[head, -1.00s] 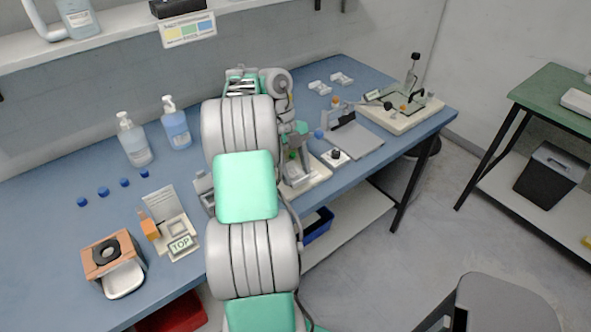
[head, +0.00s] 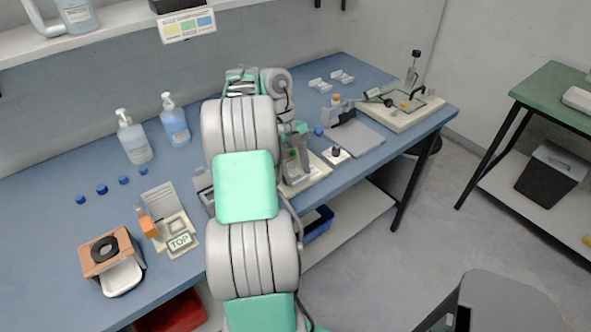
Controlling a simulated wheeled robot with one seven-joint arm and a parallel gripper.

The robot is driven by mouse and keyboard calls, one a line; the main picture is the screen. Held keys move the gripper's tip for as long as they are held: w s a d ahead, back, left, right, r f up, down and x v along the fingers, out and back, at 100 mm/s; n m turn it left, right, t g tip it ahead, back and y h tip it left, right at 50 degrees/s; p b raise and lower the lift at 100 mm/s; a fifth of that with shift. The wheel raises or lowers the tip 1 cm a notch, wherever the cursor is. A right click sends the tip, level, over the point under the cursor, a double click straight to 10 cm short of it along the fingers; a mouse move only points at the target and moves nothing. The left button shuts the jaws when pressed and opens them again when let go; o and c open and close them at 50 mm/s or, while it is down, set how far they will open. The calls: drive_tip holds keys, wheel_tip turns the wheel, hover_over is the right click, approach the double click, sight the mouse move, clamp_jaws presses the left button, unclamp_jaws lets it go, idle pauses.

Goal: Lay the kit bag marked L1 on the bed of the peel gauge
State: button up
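No bag with a readable L1 mark can be made out. No label names the peel gauge, and I cannot tell which bench device it is. One candidate is a flat grey plate (head: 357,139) with a small upright fixture at its back edge. Another is a cream-based device (head: 404,117) with a green-edged bed and a dark-knobbed post, at the bench's right end. My gripper (head: 297,158) is low over the middle of the bench, beside a grey upright fixture on a cream base (head: 318,174). My arm partly covers it, and its fingers and anything between them are unclear.
Two pump bottles (head: 134,142) and several blue caps (head: 102,189) stand at left. A TOP-marked stand (head: 180,242) and an orange-brown box with a black ring (head: 96,266) are nearer the front. Small white holders (head: 320,85) lie at the back. A stool (head: 500,300) is at lower right.

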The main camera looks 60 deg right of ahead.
sight(289, 168)
drive_tip(key=o, duration=0.5)
drive_tip(key=shift+o, duration=0.2)
drive_tip(key=p+v, duration=0.7)
drive_tip(key=shift+s+r+p, duration=0.1)
drive_tip(key=shift+r+p, duration=0.1)
drive_tip(key=shift+p, duration=0.15)
drive_tip(key=shift+w+r+p, duration=0.3)
drive_tip(key=shift+p, duration=0.05)
